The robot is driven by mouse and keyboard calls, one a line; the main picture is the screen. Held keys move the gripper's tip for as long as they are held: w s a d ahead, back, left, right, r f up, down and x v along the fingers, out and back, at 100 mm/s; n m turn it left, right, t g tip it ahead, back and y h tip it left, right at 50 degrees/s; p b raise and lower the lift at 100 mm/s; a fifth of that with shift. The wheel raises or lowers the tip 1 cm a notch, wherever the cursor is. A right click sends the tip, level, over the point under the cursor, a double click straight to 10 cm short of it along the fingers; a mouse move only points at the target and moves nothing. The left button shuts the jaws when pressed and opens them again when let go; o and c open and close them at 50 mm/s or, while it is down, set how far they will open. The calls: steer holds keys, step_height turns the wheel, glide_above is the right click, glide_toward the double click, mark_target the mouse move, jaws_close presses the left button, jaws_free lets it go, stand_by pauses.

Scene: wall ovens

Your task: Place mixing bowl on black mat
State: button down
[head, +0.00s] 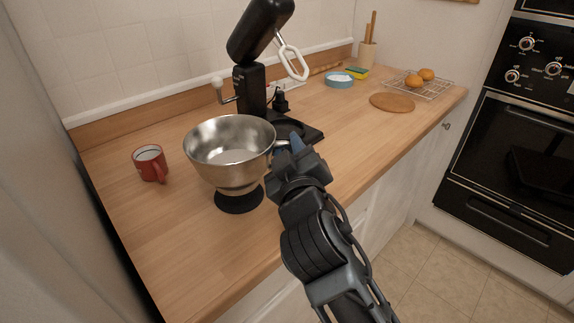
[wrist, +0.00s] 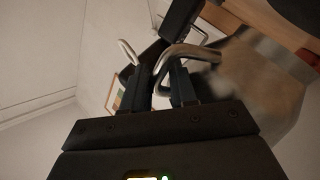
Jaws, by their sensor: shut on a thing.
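The steel mixing bowl (head: 230,150) is upright in the head view, directly over the round black mat (head: 239,200). The bowl's foot overlaps the mat's back part in the picture; I cannot tell whether it touches the mat or hangs just above it. My gripper (head: 284,146) is at the bowl's right side, shut on its handle. In the wrist view, the fingers (wrist: 170,88) are closed on the bent metal handle (wrist: 182,55), with the bowl (wrist: 255,80) at the right.
A stand mixer (head: 258,60) with raised head is behind the bowl. A red mug (head: 151,163) stands to the left. The front left counter is clear.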

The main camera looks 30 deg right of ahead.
steer(key=shift+f, duration=1.6)
steer(key=c, duration=0.9)
jaws_free()
steer(key=shift+f, duration=0.1)
steer(key=shift+a, duration=0.1)
steer(key=shift+s, duration=0.15)
steer(key=b+v, duration=0.3)
steer(key=v, duration=0.8)
steer(key=shift+s, duration=0.4)
